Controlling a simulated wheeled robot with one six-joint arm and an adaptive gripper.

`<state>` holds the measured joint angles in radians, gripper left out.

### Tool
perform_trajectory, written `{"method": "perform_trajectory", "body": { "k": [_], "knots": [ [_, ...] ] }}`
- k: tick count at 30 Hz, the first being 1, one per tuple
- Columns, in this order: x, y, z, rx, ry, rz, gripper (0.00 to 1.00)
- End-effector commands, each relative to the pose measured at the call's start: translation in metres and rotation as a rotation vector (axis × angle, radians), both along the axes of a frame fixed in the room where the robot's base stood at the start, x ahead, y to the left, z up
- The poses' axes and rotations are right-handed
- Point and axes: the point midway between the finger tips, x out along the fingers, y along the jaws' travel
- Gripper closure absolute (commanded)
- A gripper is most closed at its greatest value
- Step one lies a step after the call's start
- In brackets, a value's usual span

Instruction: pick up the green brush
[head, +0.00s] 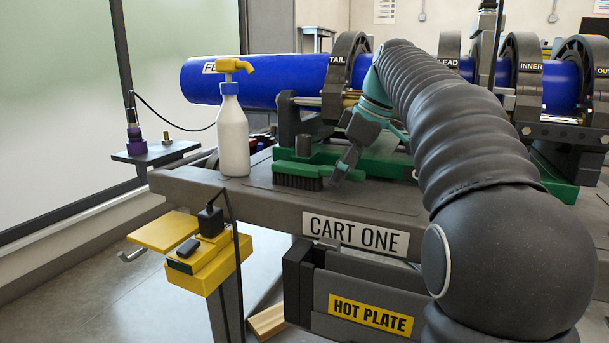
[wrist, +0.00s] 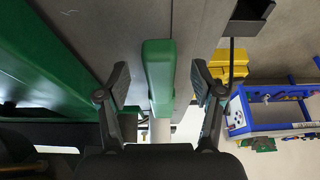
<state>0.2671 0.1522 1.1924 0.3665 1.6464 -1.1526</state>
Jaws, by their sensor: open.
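The green brush (head: 298,169) lies on the cart top, bristles down, with its green back up and black bristles below. My gripper (head: 342,165) is at the brush's right end in the head view, low over the cart top. In the wrist view the brush's green back (wrist: 159,72) runs between the two spread fingers of my gripper (wrist: 160,82), with a gap on each side. The gripper is open and holds nothing. I cannot tell whether the fingertips are level with the brush; one finger is partly hidden in the head view.
A white pump bottle (head: 233,135) with a yellow head stands left of the brush. A blue pipe (head: 270,80) in dark clamps lies behind. A yellow box (head: 208,262) with a cable hangs at the cart's front left, beside the hot plate holder (head: 370,313).

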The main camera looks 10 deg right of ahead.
Motion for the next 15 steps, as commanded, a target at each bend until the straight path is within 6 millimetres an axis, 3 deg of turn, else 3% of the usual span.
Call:
{"method": "perform_trajectory", "body": {
  "k": [8, 15],
  "knots": [
    [0.012, 0.016, 0.0, 0.0, -0.001, -0.001, 0.33],
    [0.032, 0.044, 0.0, 0.0, 0.0, 0.001, 0.33]
  ]
}}
